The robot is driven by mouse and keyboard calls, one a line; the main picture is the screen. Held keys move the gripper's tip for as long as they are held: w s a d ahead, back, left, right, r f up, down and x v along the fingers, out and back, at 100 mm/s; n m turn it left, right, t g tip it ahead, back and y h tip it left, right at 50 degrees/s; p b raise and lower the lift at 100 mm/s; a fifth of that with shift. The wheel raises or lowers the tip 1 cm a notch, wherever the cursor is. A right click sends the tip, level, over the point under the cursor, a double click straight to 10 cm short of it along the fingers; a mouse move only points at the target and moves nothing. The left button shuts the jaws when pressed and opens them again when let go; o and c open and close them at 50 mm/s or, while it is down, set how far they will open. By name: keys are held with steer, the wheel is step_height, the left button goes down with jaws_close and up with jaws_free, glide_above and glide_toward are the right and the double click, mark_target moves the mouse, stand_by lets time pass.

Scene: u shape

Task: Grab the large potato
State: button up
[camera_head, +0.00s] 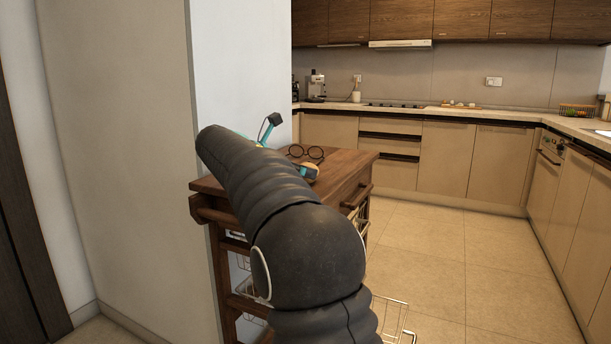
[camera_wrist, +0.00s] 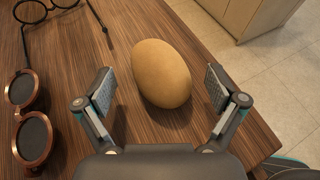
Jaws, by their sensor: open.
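A large tan potato (camera_wrist: 161,73) lies on the wooden top of a cart, in the upper middle of the wrist view. My gripper (camera_wrist: 159,88) is open, with one finger on each side of the potato. Bare wood shows between the potato and each finger, so neither appears to touch it. In the head view, my dark arm reaches over the cart and hides much of its top. A small tan patch of the potato (camera_head: 311,169) shows there beside a teal part of my gripper.
Round sunglasses (camera_wrist: 35,135) lie left of my gripper, and thin-framed glasses (camera_wrist: 33,12) lie at the top left. The wooden cart (camera_head: 345,172) stands against a white wall end (camera_head: 240,70). Open tiled floor (camera_head: 430,250) lies to its right, before the kitchen cabinets (camera_head: 445,155).

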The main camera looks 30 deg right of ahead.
steer(key=x, duration=0.2)
steer(key=shift+w+d+f, duration=0.1)
steer(key=shift+d+f, duration=0.1)
steer(key=shift+d, duration=0.1)
steer(key=c, duration=1.4)
steer(key=shift+r, duration=0.15)
